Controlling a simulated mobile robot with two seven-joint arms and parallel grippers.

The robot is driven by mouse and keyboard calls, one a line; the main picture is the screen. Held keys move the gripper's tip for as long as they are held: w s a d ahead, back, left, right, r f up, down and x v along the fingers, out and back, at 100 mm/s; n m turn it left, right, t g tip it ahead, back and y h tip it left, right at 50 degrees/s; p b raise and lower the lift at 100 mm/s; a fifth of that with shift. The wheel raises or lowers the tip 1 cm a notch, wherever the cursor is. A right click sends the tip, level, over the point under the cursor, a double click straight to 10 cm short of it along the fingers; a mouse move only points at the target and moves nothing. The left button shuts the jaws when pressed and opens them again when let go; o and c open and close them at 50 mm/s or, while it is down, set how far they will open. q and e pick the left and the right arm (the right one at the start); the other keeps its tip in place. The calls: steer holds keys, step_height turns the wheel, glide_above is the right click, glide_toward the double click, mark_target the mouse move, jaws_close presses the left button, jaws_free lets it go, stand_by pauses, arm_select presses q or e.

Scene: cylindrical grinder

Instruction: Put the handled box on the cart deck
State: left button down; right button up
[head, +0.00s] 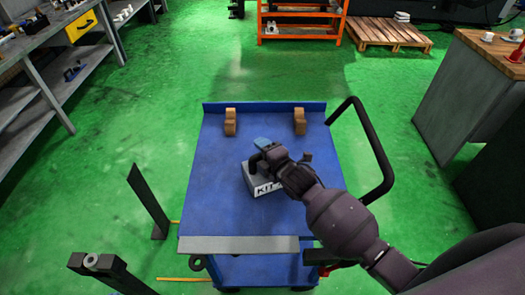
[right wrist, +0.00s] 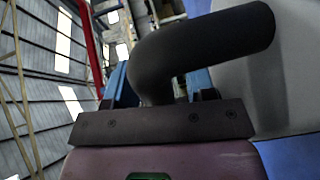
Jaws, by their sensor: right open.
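The handled box (head: 264,184) is light grey with KIT in dark letters on its front. It rests on the blue cart deck (head: 222,205), near the middle. My right gripper (head: 263,150) is above the box at its handle and hides much of its top. In the right wrist view, the thick dark curved handle (right wrist: 205,45) runs close in front of the open gripper, between its blue-padded fingers (right wrist: 160,85). The pale side of the box (right wrist: 285,75) shows beyond it. I cannot tell whether a finger still touches the handle.
Two brown blocks (head: 230,122) (head: 299,121) stand at the deck's far edge. A black push handle (head: 380,155) rises on the cart's right. Workbenches flank both sides; a pallet (head: 388,35) lies at the back. Dark posts (head: 148,203) stand at the left. Green floor beyond the cart is clear.

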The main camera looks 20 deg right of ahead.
steer(key=shift+r, duration=0.1)
steer(key=shift+s+d+r, duration=0.1)
steer(key=shift+s, duration=0.05)
steer(key=v, duration=1.1)
steer(key=shift+s, duration=0.35)
steer(key=shift+d+r, duration=0.1)
